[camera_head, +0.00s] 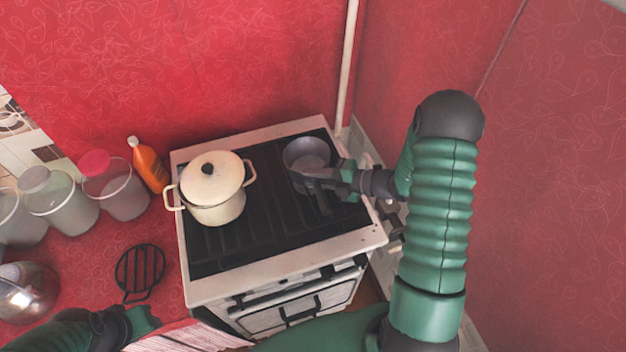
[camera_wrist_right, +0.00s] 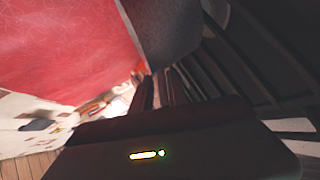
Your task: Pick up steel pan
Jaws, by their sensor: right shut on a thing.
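The steel pan (camera_head: 305,152) is small, grey and round, and sits at the back right of the stove top in the head view. Its handle points toward the front of the stove. My right gripper (camera_head: 318,178) reaches in from the right and is shut on the pan, at its near side by the handle. The fingers hide part of the pan's near rim. In the right wrist view a dark grey curved surface, likely the pan (camera_wrist_right: 170,30), shows at the top. My left arm shows at the bottom left of the head view, but its fingers cannot be made out.
A cream lidded pot (camera_head: 213,190) stands on the left of the stove (camera_head: 250,262). An orange bottle (camera_head: 149,165), several glass jars (camera_head: 118,192), a black trivet (camera_head: 140,270) and a shiny kettle (camera_head: 25,292) are on the red counter at left. Red walls close in behind and right.

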